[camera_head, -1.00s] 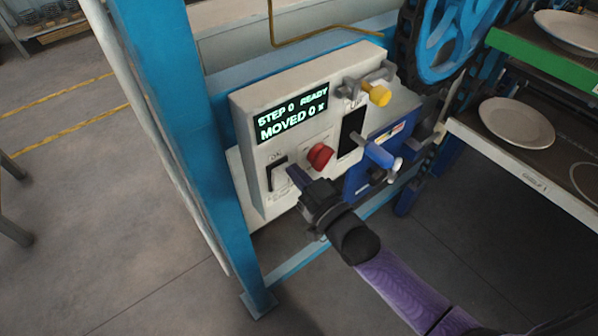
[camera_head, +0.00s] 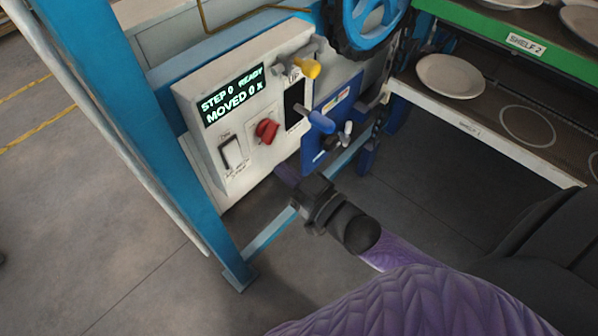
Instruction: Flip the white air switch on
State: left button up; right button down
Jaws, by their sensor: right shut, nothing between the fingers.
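The white air switch (camera_head: 232,153) sits in a dark frame at the lower left of the white control panel (camera_head: 190,112), with a small label above it and another below. Its face now shows mostly white. My right gripper (camera_head: 285,176) is shut and empty. Its tip is to the right of and a little below the switch, near the panel's lower edge, and apart from the switch. My left gripper is not in view.
A red knob (camera_head: 266,131) is right of the switch, under the display (camera_head: 233,96) reading "STEP 0 READY, MOVED 0". A blue post (camera_head: 150,130) stands left; plate shelves (camera_head: 480,128) stand right.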

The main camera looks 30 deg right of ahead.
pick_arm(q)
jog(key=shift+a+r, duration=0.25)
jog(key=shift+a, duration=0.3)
pick_arm(e)
jog(key=shift+s+d+r, duration=0.15)
jog(key=shift+s+d, duration=0.1)
jog(key=shift+s, duration=0.35)
jog(key=shift+s+d+r, duration=0.1)
jog(key=shift+s+d, duration=0.1)
jog(key=shift+s, duration=0.4)
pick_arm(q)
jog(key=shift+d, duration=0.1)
